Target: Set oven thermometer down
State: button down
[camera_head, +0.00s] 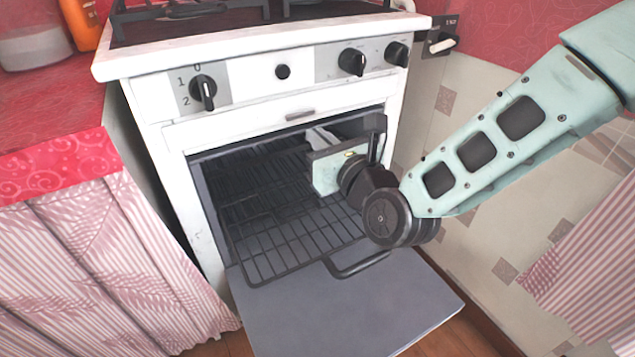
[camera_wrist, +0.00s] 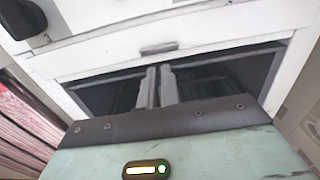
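My gripper (camera_head: 318,136) reaches through the open oven doorway, above the wire rack (camera_head: 283,240). In the wrist view its two pale fingers (camera_wrist: 160,86) point into the dark oven, side by side with a narrow gap. I cannot tell whether anything thin is held between them. I cannot make out the oven thermometer in either view; the gripper body and the dark interior could hide it. The white oven (camera_head: 265,105) has its door (camera_head: 350,305) folded down, and the rack extends out over it.
Control knobs (camera_head: 351,62) stick out above the oven opening. A curtained counter (camera_head: 50,150) stands at left, with an orange container (camera_head: 82,24). A tiled wall (camera_head: 470,150) is at right.

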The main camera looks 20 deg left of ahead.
jog(key=shift+f+b, duration=0.95)
jog(key=shift+f, duration=2.1)
jog(key=shift+f, duration=0.1)
jog(key=c, duration=1.6)
grip_release()
jog(key=p+v, duration=0.2)
jog(key=v, duration=1)
